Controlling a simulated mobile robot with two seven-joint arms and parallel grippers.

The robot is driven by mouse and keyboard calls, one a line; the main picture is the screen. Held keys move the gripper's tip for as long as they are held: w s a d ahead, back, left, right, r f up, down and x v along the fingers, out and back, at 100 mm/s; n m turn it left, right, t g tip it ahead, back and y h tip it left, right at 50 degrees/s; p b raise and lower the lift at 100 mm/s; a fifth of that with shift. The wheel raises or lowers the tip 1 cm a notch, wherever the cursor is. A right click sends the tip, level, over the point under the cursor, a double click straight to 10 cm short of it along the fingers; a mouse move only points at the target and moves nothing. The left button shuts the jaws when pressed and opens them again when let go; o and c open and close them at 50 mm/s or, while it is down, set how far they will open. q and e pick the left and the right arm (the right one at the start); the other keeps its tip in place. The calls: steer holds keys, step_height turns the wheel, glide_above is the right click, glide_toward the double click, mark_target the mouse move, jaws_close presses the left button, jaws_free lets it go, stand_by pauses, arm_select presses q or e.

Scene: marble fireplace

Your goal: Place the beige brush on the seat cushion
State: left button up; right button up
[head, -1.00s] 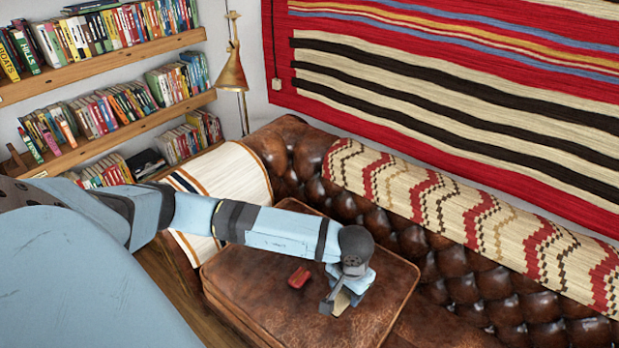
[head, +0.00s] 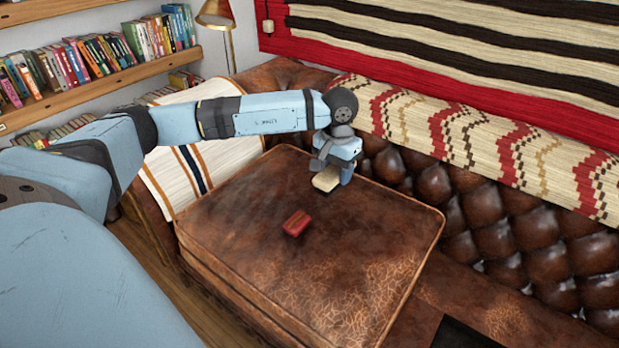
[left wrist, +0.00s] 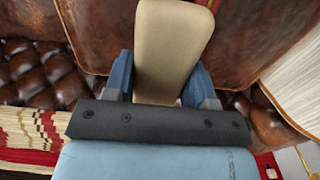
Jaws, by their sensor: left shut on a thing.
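The beige brush (head: 327,179) is held in my left gripper (head: 334,168) over the far part of the brown leather seat cushion (head: 320,262). In the left wrist view the brush (left wrist: 172,45) sits between the two blue fingers of the left gripper (left wrist: 166,80), which are shut on it. The cushion also shows behind it in that view (left wrist: 245,40). I cannot tell whether the brush touches the cushion. My right gripper is in neither view.
A small red object (head: 296,222) lies on the cushion, nearer than the brush. The tufted leather sofa back (head: 440,185) with a patterned blanket (head: 480,140) rises behind. A striped throw (head: 190,160) covers the left armrest. The cushion's front and right are clear.

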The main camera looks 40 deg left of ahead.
arm_select(q)
steer(key=shift+w+a+f+b, duration=0.25)
steer(key=shift+a+f+b, duration=0.25)
steer(key=shift+b, duration=0.2)
steer(key=shift+a+f, duration=0.1)
steer(key=shift+f, duration=0.1)
steer(key=b, duration=0.2)
glide_above(328, 235)
step_height(328, 235, down, 6)
steer(key=shift+f+b, duration=1.8)
steer(key=shift+f, duration=4.85)
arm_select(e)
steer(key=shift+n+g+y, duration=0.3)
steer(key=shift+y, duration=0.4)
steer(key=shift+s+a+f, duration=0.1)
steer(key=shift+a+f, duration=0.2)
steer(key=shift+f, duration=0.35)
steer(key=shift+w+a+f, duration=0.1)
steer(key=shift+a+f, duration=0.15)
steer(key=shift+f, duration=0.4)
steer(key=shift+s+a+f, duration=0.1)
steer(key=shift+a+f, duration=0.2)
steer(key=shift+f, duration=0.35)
arm_select(q)
steer(key=shift+f, duration=0.15)
steer(key=o, duration=0.9)
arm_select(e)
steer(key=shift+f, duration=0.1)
